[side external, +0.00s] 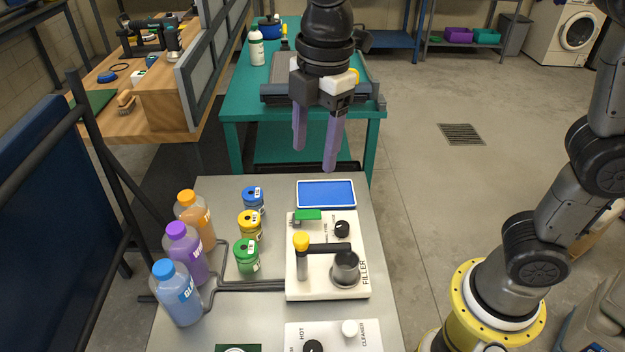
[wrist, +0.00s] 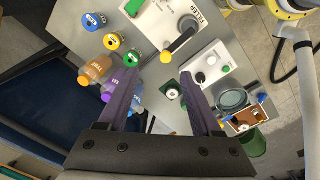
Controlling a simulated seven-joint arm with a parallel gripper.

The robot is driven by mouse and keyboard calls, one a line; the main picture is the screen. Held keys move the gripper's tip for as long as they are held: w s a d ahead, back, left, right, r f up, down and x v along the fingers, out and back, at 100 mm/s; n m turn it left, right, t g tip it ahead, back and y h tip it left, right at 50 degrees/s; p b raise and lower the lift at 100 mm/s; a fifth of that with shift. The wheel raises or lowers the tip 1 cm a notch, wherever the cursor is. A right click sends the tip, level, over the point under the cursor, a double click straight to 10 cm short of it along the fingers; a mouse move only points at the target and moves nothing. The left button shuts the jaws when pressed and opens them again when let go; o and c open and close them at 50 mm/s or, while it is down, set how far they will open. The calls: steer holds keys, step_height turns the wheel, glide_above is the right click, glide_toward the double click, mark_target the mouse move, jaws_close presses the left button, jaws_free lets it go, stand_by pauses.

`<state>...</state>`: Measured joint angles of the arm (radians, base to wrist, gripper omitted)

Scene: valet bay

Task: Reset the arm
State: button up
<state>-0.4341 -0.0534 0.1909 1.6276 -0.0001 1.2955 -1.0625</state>
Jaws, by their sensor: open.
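My gripper (side external: 315,150) hangs high over the far end of the grey work table (side external: 225,190) in the side view. Its two purple fingers point down, apart, with nothing between them. In the wrist view my gripper (wrist: 160,100) shows the same spread, empty fingers. Below and in front of it stands the white filler machine (side external: 300,285), with a yellow-knobbed lever, a black knob and a dark round cup. A blue-topped tray (side external: 326,194) lies behind the machine. Nothing touches the fingers.
Orange (side external: 195,215), purple (side external: 186,252) and blue (side external: 177,292) bottles stand at the table's left. Blue (side external: 253,200), yellow (side external: 249,226) and green (side external: 246,257) canisters stand beside the filler. A white cleaner box (side external: 335,338) is in front. A teal bench (side external: 240,110) stands behind.

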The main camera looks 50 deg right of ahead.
steer(key=s+d+r+m+t, duration=0.25)
steer(key=s+d+m, duration=0.55)
steer(key=d, duration=0.4)
steer(key=s+d+f+m+t, duration=0.2)
steer(key=s+f+m, duration=0.5)
steer(key=m, duration=0.2)
steer(key=shift+s+d, duration=0.3)
steer(key=shift+d, duration=0.1)
steer(key=shift+r, duration=0.1)
